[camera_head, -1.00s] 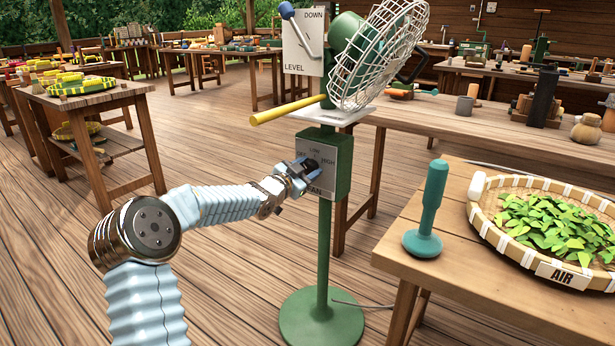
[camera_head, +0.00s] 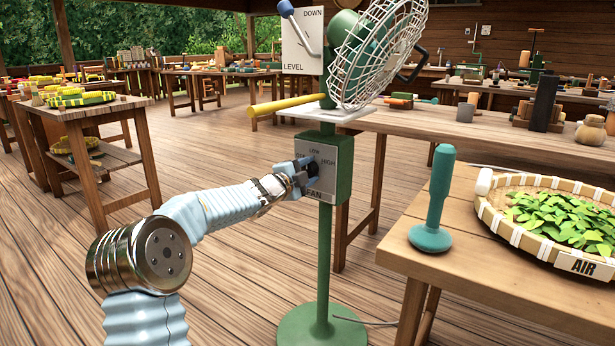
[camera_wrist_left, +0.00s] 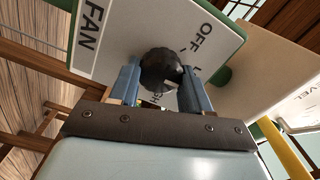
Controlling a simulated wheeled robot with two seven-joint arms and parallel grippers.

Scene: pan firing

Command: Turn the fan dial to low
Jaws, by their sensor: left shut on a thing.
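The fan dial is a dark round knob (camera_wrist_left: 160,68) on a pale panel (camera_head: 331,160) fixed to the green fan post. My right gripper is not in view.
The wire-caged fan (camera_head: 378,55) stands above the panel, with a yellow handle (camera_head: 285,104) jutting left and a LEVEL lever panel (camera_head: 303,50) above. A table (camera_head: 470,268) at right holds a green pestle-like tool (camera_head: 437,205) and a basket of leaves (camera_head: 487,212). Floor at left is open.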

